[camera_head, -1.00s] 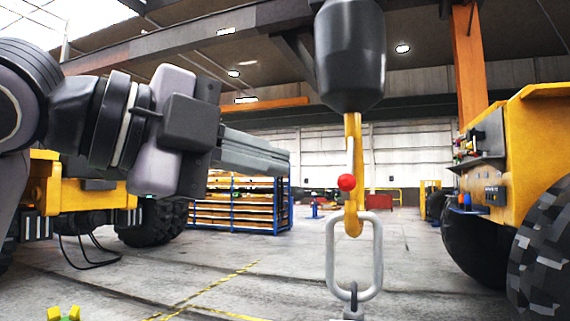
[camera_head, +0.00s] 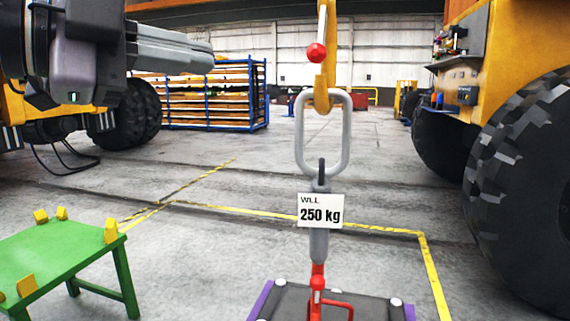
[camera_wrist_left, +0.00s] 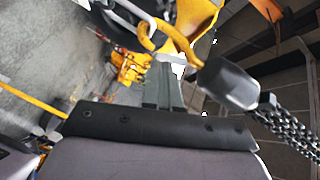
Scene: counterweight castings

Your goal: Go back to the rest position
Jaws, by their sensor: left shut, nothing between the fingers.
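My left gripper (camera_head: 208,54) is at the upper left of the head view, its grey fingers pointing right, shut and empty. It is apart from the yellow crane hook (camera_head: 322,88), which hangs to its right with a red ball (camera_head: 317,53) on its latch. A grey oblong link (camera_head: 299,135) hangs in the hook. In the left wrist view the shut fingers (camera_wrist_left: 164,84) point up the picture, with the yellow hook (camera_wrist_left: 186,46) beyond them and the dark hook block (camera_wrist_left: 228,84) to the right. My right gripper is not in view.
Below the link hang a "250 kg" tag (camera_head: 320,210) and red lifting gear over a dark casting (camera_head: 290,300). A green stand (camera_head: 60,250) with yellow blocks is at lower left. A big-wheeled yellow vehicle (camera_head: 520,170) stands right. A blue rack (camera_head: 262,95) stands behind on open floor.

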